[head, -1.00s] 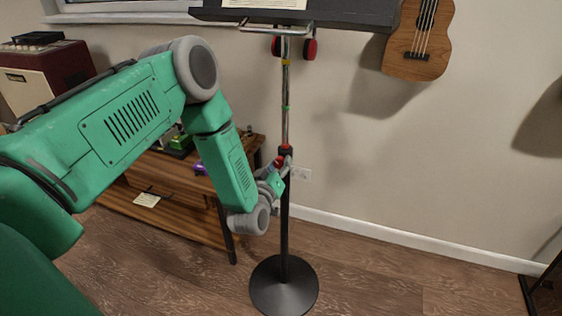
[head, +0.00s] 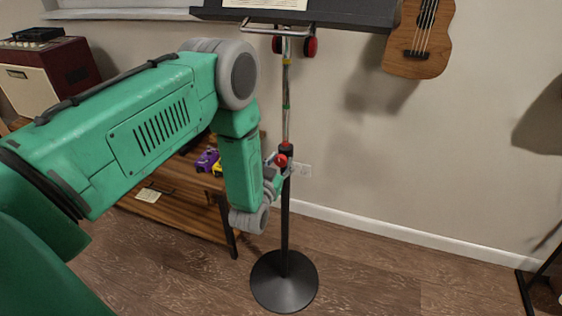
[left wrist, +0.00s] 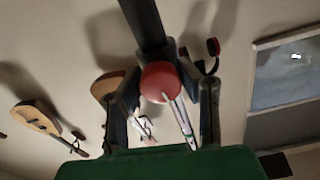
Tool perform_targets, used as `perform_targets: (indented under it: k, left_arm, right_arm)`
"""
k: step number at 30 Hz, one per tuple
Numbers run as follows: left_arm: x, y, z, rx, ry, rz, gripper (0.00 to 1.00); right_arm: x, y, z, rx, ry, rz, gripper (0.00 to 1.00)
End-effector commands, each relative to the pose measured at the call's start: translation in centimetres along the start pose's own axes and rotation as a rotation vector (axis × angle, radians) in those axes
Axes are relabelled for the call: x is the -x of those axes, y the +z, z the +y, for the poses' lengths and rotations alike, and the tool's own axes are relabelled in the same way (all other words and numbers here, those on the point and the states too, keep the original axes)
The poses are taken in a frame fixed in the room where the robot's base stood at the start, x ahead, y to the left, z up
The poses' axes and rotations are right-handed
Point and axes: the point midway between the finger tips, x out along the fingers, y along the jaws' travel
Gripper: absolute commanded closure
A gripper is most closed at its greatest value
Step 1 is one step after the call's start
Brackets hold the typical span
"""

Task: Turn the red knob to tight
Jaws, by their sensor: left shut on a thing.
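The red knob (head: 282,160) sits on the black collar of the music stand's upright pole (head: 286,215). My left gripper (head: 277,167) reaches it from the left and is shut on it. In the left wrist view the round red knob (left wrist: 160,82) shows between the two fingers of my left gripper (left wrist: 163,88), with the dark pole behind it. The stand's black desk (head: 345,15) with a paper is at the top, and its round base (head: 284,283) is on the floor. My right gripper is not in view.
A wooden shelf (head: 180,218) with small pedals stands behind my left arm. A red amplifier (head: 45,70) is at the far left. A small guitar (head: 415,45) hangs on the wall at upper right.

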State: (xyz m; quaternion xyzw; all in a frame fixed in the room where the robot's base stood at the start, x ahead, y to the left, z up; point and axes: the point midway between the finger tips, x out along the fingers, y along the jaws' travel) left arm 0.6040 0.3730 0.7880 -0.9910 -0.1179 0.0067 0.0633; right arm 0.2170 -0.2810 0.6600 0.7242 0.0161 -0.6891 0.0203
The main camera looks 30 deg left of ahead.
Motion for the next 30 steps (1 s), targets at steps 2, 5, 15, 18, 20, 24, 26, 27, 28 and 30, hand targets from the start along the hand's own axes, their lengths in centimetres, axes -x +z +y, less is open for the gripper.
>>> perform_targets:
  k: [2,5,15,18,20,24,26,27,28,30]
  left_arm:
    - [0.5,0.7,0.1,-0.009,0.004,-0.02,0.98]
    - [0.5,0.8,0.1,-0.012,0.004,-0.02,0.98]
    - [0.5,0.7,0.1,-0.011,0.004,-0.02,0.56]
    - [0.3,0.6,0.1,-0.01,0.004,-0.014,0.48]
    - [0.3,0.5,0.1,-0.01,0.003,-0.012,0.48]
    - [0.2,0.3,0.1,-0.009,0.002,-0.008,0.48]
    - [0.3,0.3,0.1,-0.009,0.002,-0.008,0.48]
    - [0.5,0.3,0.1,-0.009,0.002,-0.008,0.48]
    - [0.7,0.3,0.1,-0.009,0.002,-0.008,0.48]
    - [1.5,0.3,0.1,-0.009,0.002,-0.009,0.48]
  right_arm:
    - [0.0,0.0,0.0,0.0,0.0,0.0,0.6]
    - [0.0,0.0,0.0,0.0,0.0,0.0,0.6]
    - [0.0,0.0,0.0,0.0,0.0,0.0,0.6]
    - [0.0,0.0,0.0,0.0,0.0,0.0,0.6]
    - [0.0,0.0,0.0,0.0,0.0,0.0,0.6]
    - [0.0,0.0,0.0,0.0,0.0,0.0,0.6]
    - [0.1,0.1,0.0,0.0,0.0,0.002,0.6]
    - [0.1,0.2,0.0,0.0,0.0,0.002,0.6]
    - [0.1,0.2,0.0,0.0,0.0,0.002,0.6]
    - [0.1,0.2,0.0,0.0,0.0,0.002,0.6]
